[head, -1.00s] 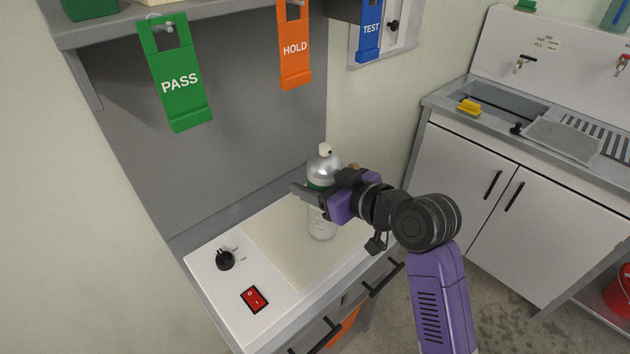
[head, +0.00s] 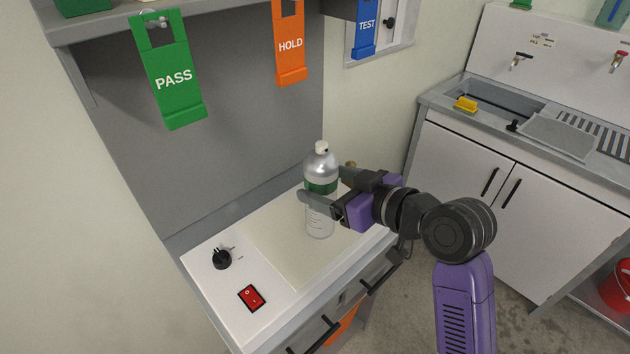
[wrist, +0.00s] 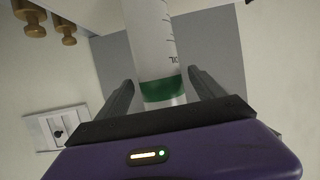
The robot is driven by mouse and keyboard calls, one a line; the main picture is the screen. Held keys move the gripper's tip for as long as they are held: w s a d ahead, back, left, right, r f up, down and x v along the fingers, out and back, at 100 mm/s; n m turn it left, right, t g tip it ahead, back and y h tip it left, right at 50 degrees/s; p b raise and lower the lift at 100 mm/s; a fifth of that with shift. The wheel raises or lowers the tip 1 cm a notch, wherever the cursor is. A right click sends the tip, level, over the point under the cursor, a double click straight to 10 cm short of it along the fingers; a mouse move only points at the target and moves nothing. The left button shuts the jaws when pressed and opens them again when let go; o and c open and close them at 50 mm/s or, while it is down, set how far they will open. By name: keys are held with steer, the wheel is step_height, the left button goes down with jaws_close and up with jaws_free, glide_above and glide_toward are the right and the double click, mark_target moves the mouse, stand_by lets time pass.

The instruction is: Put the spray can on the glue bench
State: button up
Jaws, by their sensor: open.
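The spray can (head: 320,165), silver with a green band, a clear-looking lower part and a white cap, stands upright on the pale top of the bench (head: 285,250). My gripper (head: 322,182) is open, level with the can's middle, with one finger in front of it and the other toward its far side. In the wrist view the can (wrist: 153,40) shows between and just beyond the open fingers, with its green band near them. I cannot tell whether a finger touches it.
A black knob (head: 222,258) and a red switch (head: 252,298) sit on the bench's left part. Green PASS (head: 173,80), orange HOLD (head: 290,45) and blue TEST (head: 366,25) tags hang above. A sink cabinet (head: 480,170) stands at the right, with floor between.

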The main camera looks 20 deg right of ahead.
steer(key=v, duration=0.7)
steer(key=s+a+f+m+h, duration=0.2)
steer(key=s+f+m+h, duration=0.25)
steer(key=s+f, duration=0.85)
steer(key=s+a+t, duration=0.1)
steer(key=s+a, duration=0.1)
steer(key=s, duration=1.5)
steer(key=shift+s+f+n, duration=0.2)
steer(key=shift+s+n, duration=0.1)
steer(key=shift+n, duration=0.05)
steer(key=shift+o, duration=0.4)
steer(key=shift+s+r, duration=0.2)
steer(key=shift+s, duration=0.1)
steer(key=shift+a, duration=0.15)
